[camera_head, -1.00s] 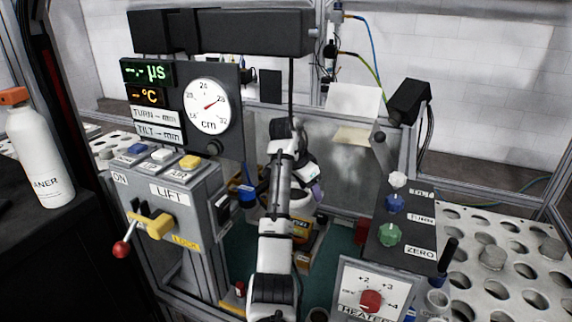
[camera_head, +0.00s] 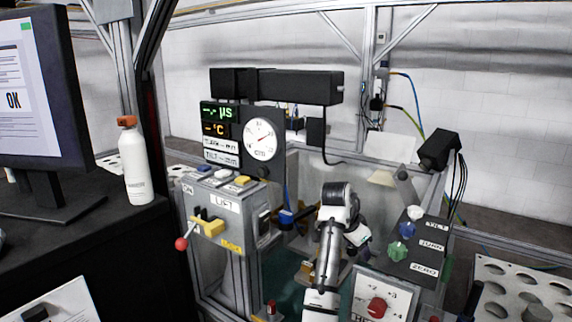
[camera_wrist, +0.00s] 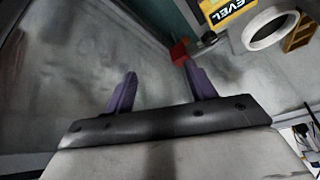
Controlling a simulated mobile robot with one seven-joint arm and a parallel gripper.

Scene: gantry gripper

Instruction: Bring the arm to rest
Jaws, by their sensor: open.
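My arm shows in the head view as white and black links reaching up in the middle of the station, between the lift panel and the heater panel. The end of the arm is partly hidden behind its own links there. In the wrist view my gripper (camera_wrist: 156,88) has two purple fingers standing well apart, with nothing between them. A grey, blurred surface lies beyond the fingers.
The lift box (camera_head: 220,215) with a red-knobbed lever stands left of my arm. The heater panel (camera_head: 381,300) and a knob panel (camera_head: 408,245) are on the right. A yellow LEVEL box (camera_wrist: 226,10) and a white ring (camera_wrist: 270,29) show in the wrist view.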

